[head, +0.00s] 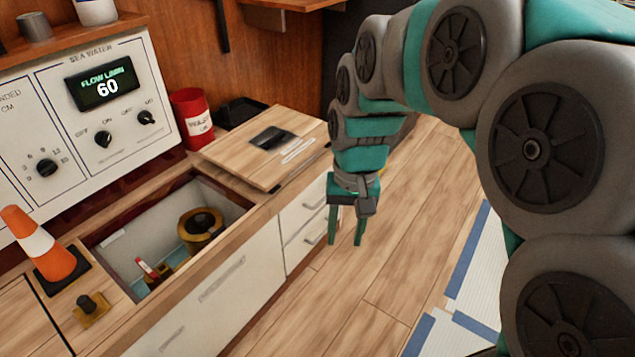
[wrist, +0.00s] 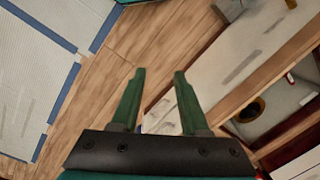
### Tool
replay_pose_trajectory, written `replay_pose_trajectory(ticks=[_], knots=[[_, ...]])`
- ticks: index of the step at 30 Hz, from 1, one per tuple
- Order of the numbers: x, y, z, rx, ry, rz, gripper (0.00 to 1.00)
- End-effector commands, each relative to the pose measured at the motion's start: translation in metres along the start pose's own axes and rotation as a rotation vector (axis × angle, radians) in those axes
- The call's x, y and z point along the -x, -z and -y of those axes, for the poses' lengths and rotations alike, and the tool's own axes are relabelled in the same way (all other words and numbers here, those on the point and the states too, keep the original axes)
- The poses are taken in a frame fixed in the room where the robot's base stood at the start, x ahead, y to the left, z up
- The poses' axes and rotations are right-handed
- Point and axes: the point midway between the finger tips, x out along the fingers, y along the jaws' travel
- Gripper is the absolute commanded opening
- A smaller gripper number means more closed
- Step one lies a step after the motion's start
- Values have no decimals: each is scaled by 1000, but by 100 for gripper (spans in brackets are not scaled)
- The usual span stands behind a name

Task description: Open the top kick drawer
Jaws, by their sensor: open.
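Two small white drawer fronts sit one above the other at the right end of the cabinet in the head view. The upper drawer (head: 298,212) has a grey bar handle (head: 316,201) and looks closed. The lower drawer (head: 299,250) has a similar handle (head: 314,239) and also looks closed. My gripper (head: 346,243) points down, open and empty, to the right of the drawer fronts and apart from them. In the wrist view my gripper (wrist: 158,72) shows both green fingers spread, with floor and a white front between and beyond them. Which drawer that front belongs to is unclear.
The counter has an open hatch (head: 127,232) with a brass fitting (head: 201,226) inside. A loose wooden lid (head: 235,160) lies by a red can (head: 192,117). An orange-white cone (head: 44,245) stands at left. The wooden floor (head: 395,230) before the drawers is clear.

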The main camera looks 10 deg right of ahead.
Motion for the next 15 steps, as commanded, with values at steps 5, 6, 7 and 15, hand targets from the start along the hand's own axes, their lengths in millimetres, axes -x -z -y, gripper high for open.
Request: replay_pose_trajectory(ticks=[5,6,7,15], knots=[[-18,71,15,-104,39,-27,45],[-21,87,18,-131,47,-34,45],[-24,99,20,-149,54,-40,45],[-60,204,27,-339,108,-84,45]])
